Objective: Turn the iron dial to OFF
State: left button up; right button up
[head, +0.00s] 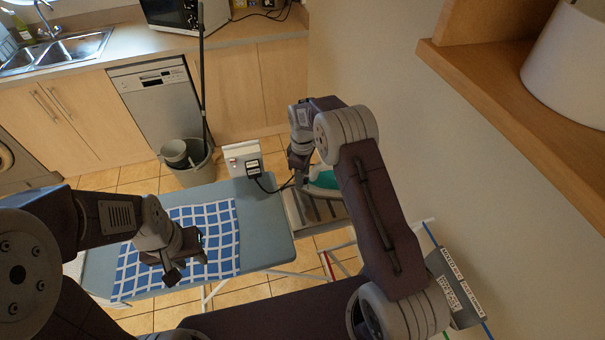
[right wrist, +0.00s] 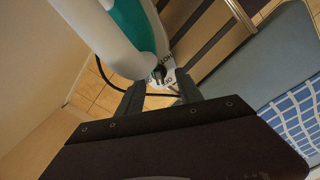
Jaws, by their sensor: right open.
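The iron (head: 323,180), white and teal, sits on the rest at the right end of the ironing board, partly hidden behind my right arm. It fills the upper left of the right wrist view (right wrist: 138,28). Its dial (right wrist: 160,74) shows as a small dark knob on a white plate with lettering; the setting is too small to read surely. My right gripper (right wrist: 160,90) is open, its two fingertips just short of the dial, one on each side; contact cannot be told. My left gripper (head: 187,266) is over the checked cloth, open and apparently empty.
The ironing board (head: 262,222) carries a blue checked cloth (head: 220,215). A white socket box (head: 243,160) with a black plug and cord stands at its far edge. A bucket with a mop (head: 190,165) stands behind. A wall and wooden shelf (head: 500,100) are at right.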

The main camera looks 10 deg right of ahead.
jog(key=shift+s, duration=0.15)
jog(key=shift+f, duration=0.1)
grip_shut()
jog(key=shift+n, duration=0.7)
jog(key=n, duration=0.3)
jog(key=shift+p, duration=0.35)
grip_release()
